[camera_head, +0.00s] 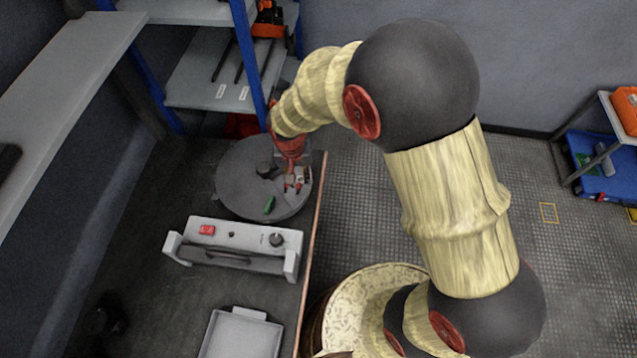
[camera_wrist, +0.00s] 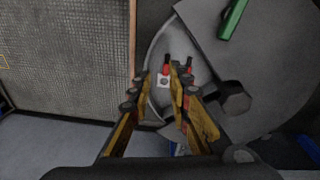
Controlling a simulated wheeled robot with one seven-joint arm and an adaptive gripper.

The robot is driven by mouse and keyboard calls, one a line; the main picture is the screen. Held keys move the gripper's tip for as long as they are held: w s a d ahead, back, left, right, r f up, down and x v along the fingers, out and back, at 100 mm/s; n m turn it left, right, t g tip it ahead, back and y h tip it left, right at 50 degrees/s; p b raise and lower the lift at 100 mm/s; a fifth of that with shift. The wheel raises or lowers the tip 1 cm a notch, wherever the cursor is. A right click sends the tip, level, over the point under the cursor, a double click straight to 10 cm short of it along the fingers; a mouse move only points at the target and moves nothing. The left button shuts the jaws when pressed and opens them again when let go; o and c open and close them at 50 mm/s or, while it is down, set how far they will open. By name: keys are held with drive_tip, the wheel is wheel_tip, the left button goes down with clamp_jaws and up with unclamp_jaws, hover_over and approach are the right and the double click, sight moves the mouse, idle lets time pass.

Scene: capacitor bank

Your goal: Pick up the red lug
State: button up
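A red lug (camera_wrist: 165,70) with a pale square plate with a hole shows between my fingertips in the wrist view. A second small red piece (camera_wrist: 190,70) with a dark tip lies just right of the right finger. Both are over the grey round disc (camera_wrist: 205,35), which also shows in the head view (camera_head: 236,170). My gripper (camera_wrist: 158,72) is open, its yellow-sided fingers apart. The lug appears closer to the right finger; I cannot tell if they touch. In the head view my gripper (camera_head: 297,182) is over the disc's right part.
A green piece (camera_wrist: 232,18) and a dark hexagonal part (camera_wrist: 235,98) are on the disc. A grey panel box (camera_head: 232,245) with a handle and a grey tray (camera_head: 240,335) stand nearer on the bench. A blue-post shelf (camera_head: 248,60) rises behind the disc.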

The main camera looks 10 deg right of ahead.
sight(299, 184)
drive_tip(key=shift+w+r+m, duration=0.3)
drive_tip(key=shift+w+m, duration=0.1)
drive_tip(key=shift+w, duration=0.2)
drive_tip(key=shift+w+a+f+m+t, duration=0.1)
drive_tip(key=shift+w+a+m+t, duration=0.1)
drive_tip(key=shift+m+t, duration=0.15)
drive_tip(key=f+b, duration=0.1)
drive_tip(key=f, duration=0.1)
drive_tip(key=f+b, duration=0.1)
drive_tip(key=f, duration=0.2)
drive_tip(key=w+f+b, duration=0.1)
drive_tip(key=f, duration=0.1)
drive_tip(key=shift+d+f, duration=0.2)
drive_tip(key=shift+f, duration=0.1)
drive_tip(key=shift+c, duration=1.4)
clamp_jaws()
